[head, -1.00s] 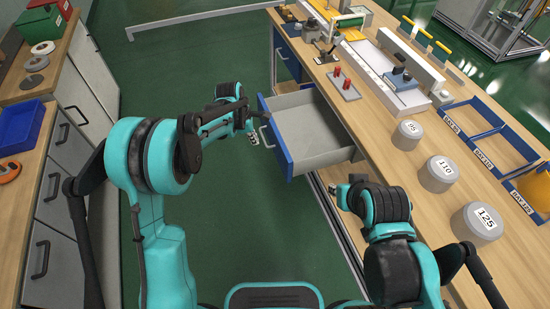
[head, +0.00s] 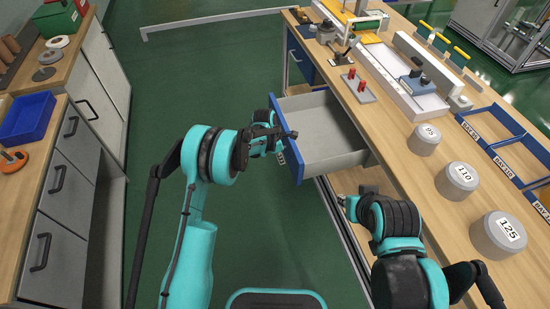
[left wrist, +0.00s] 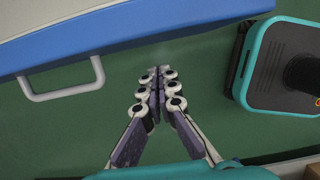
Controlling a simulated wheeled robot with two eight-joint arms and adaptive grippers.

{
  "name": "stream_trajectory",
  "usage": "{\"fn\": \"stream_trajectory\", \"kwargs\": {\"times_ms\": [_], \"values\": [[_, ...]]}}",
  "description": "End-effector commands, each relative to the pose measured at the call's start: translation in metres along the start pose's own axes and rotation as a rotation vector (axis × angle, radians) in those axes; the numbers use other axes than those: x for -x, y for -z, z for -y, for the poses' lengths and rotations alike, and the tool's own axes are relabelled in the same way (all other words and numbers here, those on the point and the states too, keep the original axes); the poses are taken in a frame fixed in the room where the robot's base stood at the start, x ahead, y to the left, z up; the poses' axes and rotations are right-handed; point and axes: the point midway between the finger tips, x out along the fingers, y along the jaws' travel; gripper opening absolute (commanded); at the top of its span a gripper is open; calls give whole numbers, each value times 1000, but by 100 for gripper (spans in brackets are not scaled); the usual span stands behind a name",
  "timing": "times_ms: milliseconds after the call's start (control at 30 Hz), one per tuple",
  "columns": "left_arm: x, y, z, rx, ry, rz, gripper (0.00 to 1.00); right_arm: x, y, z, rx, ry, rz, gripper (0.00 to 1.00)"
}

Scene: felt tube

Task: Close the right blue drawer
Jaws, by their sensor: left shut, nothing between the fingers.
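The right blue drawer stands pulled out from the long bench, with its blue front (head: 296,165) and grey tray (head: 330,152) showing. My left gripper (head: 281,156) is shut and empty, close by the outer face of the drawer front. In the left wrist view its fingertips (left wrist: 160,70) are together, just off the lower edge of the blue front (left wrist: 130,30) and to the right of the pale handle (left wrist: 65,92). I cannot tell whether they touch the drawer. My right gripper (head: 345,203) is beside the bench edge, and its fingers are too small to judge.
The bench top (head: 400,175) carries three grey weights (head: 457,180), a white fixture (head: 405,75) and a red-pegged plate (head: 358,86). Another blue drawer front (head: 300,62) is farther along. A grey cabinet (head: 72,190) stands at left. Green floor lies between.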

Motion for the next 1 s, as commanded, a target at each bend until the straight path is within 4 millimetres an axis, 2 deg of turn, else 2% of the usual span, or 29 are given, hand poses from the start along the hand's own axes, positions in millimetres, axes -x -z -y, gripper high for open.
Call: {"fn": "stream_trajectory", "kwargs": {"times_ms": [100, 233, 733, 867, 1000], "values": [[-5, -14, 0, 0, 0, 0, 0, -5, -3, 0, 0, 0, 0, 26], [-6, -22, 0, -1, 0, 0, 0, -6, -4, 0, 0, 0, 0, 26], [-6, -28, 0, -1, 0, -1, 0, -6, -4, 0, 0, 0, 0, 26], [-10, -42, 0, -2, 0, 0, 0, -7, -5, 0, 0, 0, 0, 26], [-16, -68, 1, -3, 1, 0, 0, -8, -5, 0, 0, 0, 0, 26]]}}
